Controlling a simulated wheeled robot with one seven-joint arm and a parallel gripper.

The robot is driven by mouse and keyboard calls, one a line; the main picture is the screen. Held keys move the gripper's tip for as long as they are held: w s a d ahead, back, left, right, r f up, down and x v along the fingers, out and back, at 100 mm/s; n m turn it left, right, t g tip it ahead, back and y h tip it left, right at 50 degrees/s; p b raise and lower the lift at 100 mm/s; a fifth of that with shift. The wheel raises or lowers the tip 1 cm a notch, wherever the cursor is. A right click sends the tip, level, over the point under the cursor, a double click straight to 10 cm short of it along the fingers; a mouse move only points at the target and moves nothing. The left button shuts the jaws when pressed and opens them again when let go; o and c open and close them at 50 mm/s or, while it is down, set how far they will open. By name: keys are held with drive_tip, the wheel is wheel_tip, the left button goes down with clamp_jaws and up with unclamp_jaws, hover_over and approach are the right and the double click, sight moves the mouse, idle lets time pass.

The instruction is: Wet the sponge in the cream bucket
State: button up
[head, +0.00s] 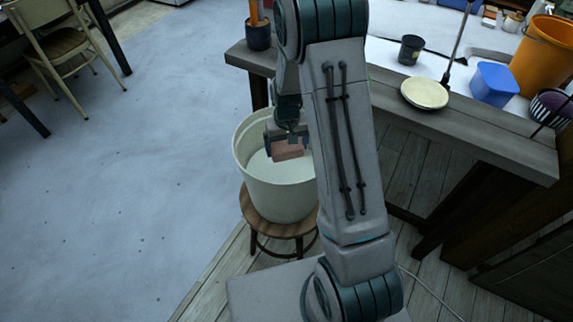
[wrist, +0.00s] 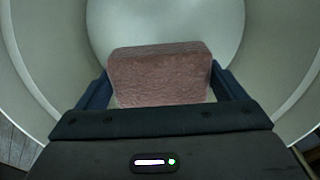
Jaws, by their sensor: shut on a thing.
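The cream bucket (head: 282,196) stands upright on a round wooden stool (head: 262,222). My gripper (head: 287,143) reaches down into the bucket's mouth and is shut on the pink, block-shaped sponge (head: 288,152). In the wrist view the sponge (wrist: 160,75) sits between the two fingers of my gripper (wrist: 160,90), with the bucket's inner wall (wrist: 270,60) around it. A pale, smooth surface shows below the sponge inside the bucket. I cannot tell whether the sponge touches it. My arm hides the bucket's right side in the head view.
A workbench (head: 470,135) stands to the right with a cream dish (head: 424,94), a dark cup (head: 411,50), a blue container (head: 493,84) and an orange bucket (head: 545,55). A chair (head: 55,45) is at the upper left. The floor at left is clear.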

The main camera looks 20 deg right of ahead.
wheel_tip(320, 180, up, 12)
drive_tip(key=p, duration=0.7)
idle(0.4)
drive_tip(key=shift+f, duration=0.15)
idle(1.8)
wheel_tip(320, 180, up, 4)
drive_tip(key=p, duration=0.3)
hover_over(287, 146)
drive_tip(key=shift+w, duration=0.1)
idle(0.4)
